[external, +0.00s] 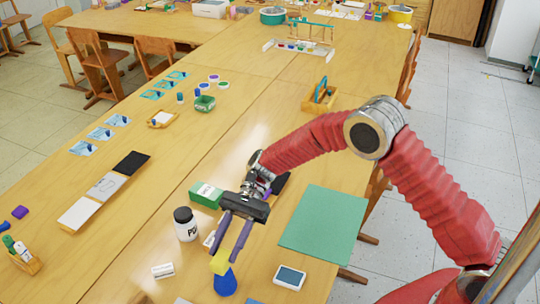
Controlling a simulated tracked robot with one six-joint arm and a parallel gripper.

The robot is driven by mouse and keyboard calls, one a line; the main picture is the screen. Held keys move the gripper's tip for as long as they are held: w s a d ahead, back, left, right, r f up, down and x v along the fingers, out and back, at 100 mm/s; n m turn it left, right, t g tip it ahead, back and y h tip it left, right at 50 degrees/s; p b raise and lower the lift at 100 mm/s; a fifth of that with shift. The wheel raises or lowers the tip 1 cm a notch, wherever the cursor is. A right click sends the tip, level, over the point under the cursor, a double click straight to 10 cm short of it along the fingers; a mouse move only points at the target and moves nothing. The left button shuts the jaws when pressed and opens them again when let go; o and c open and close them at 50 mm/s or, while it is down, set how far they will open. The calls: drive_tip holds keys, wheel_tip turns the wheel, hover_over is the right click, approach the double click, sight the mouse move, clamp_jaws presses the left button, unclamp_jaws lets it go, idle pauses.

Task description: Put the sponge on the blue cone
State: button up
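My gripper (225,258) hangs over the near part of the wooden table, fingers pointing down. Its two purple fingers are closed on a yellow sponge (220,263), which sits between the fingertips. The blue cone (226,284) stands upright on the table directly below the sponge in the picture. The sponge overlaps the cone's top, so the tip is hidden. From this one view I cannot tell whether the sponge touches the cone or hangs just above it.
A white bottle with a black lid (186,225) and a green box (206,195) stand left of my gripper. A white block (162,271) lies at lower left. A green mat (322,226) and a small screened device (290,277) lie to the right.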

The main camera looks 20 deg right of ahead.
drive_tip(key=o, duration=0.3)
drive_tip(key=shift+o, duration=0.2)
drive_tip(key=shift+r, duration=0.15)
drive_tip(key=v, duration=1.2)
idle(0.5)
